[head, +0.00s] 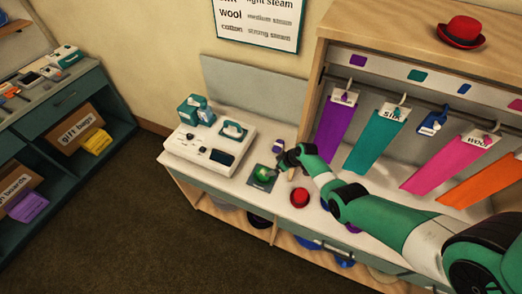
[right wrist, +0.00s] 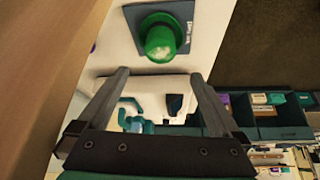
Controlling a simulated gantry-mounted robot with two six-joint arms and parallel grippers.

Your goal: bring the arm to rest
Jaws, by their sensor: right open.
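My right arm reaches in from the right in the head view, and its gripper (head: 287,160) is above the white counter, close to a small green hat (head: 263,174). In the right wrist view the two fingers of this gripper (right wrist: 158,76) are spread apart with nothing held between them. The green hat (right wrist: 161,40) sits on a dark teal mat (right wrist: 183,15), beyond the fingertips and apart from them. My left gripper is not in view.
A white steamer unit (head: 190,153) stands left of the mat. A small red hat (head: 300,197) sits right of it, near my forearm. Coloured strips, one purple (head: 333,135), hang from a rail behind. A larger red hat (head: 462,32) tops the cabinet. Open floor (head: 110,225) lies left.

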